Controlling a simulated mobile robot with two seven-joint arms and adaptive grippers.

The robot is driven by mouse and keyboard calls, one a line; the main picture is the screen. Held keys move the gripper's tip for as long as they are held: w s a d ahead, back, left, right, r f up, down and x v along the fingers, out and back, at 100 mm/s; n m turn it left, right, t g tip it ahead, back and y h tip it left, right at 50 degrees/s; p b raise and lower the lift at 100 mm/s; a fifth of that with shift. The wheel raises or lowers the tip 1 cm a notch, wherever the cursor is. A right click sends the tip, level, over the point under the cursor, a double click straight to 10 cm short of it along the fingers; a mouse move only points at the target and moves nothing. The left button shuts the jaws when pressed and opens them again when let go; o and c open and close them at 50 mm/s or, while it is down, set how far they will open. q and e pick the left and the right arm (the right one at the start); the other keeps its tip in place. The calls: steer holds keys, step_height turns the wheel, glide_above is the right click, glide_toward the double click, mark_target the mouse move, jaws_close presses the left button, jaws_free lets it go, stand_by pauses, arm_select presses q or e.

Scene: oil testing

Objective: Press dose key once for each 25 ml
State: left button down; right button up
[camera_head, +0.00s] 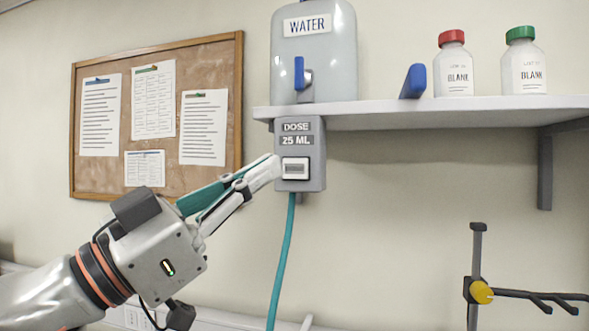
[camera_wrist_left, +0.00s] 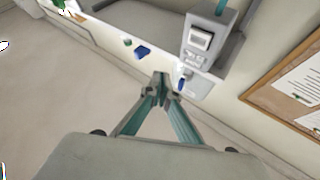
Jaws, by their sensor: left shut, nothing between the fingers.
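The dose unit (camera_head: 313,180) is a grey box under the shelf, labelled "DOSE 25 ML". Its dose key (camera_head: 295,168) is a pale square with a grey centre. My left gripper (camera_head: 276,166) is shut and empty, its fingertips just left of the key and overlapping its edge in the head view; I cannot tell whether they touch it. In the left wrist view the gripper (camera_wrist_left: 161,82) points toward the wall, with the dose unit (camera_wrist_left: 199,60) above and right of the fingertips. My right gripper is not in view.
A grey water tank (camera_head: 335,60) stands on the white shelf (camera_head: 430,112), with a red-capped bottle (camera_head: 453,72) and a green-capped bottle (camera_head: 524,70). A teal hose (camera_head: 283,255) hangs from the dose unit. A stand with a yellow knob (camera_head: 481,292) is at the lower right.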

arm_select(q)
steer(key=w, duration=0.1)
steer(key=b, duration=0.1)
glide_toward(304, 159)
steer(key=s+x, duration=0.1)
steer(key=x, duration=0.4)
steer(key=shift+w+d+r, duration=0.15)
steer(key=shift+d+r, duration=0.05)
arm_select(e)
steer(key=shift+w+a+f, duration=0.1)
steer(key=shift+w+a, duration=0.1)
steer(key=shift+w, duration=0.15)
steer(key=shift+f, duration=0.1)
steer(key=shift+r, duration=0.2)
arm_select(q)
steer(key=shift+w, duration=0.1)
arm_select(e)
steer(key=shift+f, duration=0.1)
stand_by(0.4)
arm_select(q)
steer(key=shift+w+d, duration=0.15)
steer(key=shift+w, duration=0.15)
steer(key=shift+w, duration=0.15)
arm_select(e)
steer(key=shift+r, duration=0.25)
